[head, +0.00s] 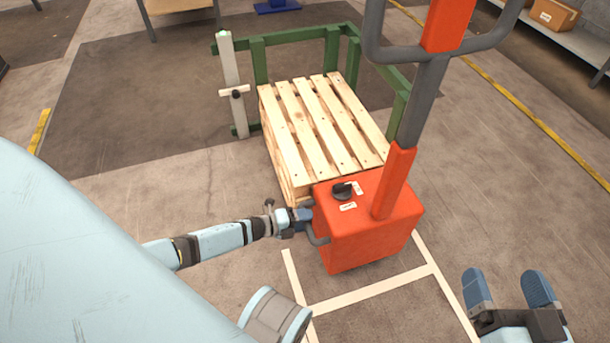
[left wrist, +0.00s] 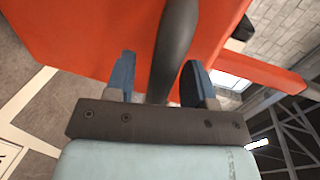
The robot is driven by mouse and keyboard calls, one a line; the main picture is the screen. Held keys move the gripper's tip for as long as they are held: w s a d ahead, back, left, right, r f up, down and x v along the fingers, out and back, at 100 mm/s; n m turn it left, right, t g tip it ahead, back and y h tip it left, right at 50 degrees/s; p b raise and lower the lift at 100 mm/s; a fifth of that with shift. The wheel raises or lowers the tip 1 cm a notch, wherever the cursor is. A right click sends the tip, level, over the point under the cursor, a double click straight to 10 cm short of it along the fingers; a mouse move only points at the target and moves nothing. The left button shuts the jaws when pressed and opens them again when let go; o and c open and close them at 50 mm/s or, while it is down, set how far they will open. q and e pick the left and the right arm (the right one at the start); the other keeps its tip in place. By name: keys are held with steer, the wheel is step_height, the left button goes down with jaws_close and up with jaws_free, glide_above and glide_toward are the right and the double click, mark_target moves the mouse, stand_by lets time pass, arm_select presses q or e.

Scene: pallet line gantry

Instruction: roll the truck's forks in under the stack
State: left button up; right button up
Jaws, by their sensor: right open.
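The orange-red truck (head: 365,235) stands on the floor against the near end of the stack (head: 325,125) of wooden pallets. Its tiller (head: 425,95) rises with a grey loop handle. A grey side bar (head: 318,236) is on the truck's left side. I cannot see the forks. My left gripper (head: 303,216) is at this bar. In the left wrist view, the bar (left wrist: 175,50) passes between its blue fingers (left wrist: 158,80), with gaps visible. My right gripper (head: 508,290) is open and empty at lower right, apart from the truck.
A green frame (head: 290,36) surrounds the stack's far and right sides. A pale post (head: 230,75) stands at its left. White floor lines (head: 370,290) lie in front of the truck. A shelf with a cardboard box (head: 555,14) is at upper right.

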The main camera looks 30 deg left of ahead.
arm_select(q)
steer(key=shift+d, duration=0.2)
steer(key=shift+a+r, duration=0.1)
steer(key=p+v, duration=0.4)
steer(key=v, duration=0.9)
steer(key=shift+s+a, duration=0.15)
steer(key=shift+s, duration=0.15)
arm_select(e)
steer(key=r, duration=0.1)
steer(key=r+m, duration=0.1)
steer(key=r+t, duration=0.1)
steer(key=r, duration=0.1)
steer(key=shift+s, duration=0.35)
steer(key=shift+f, duration=0.1)
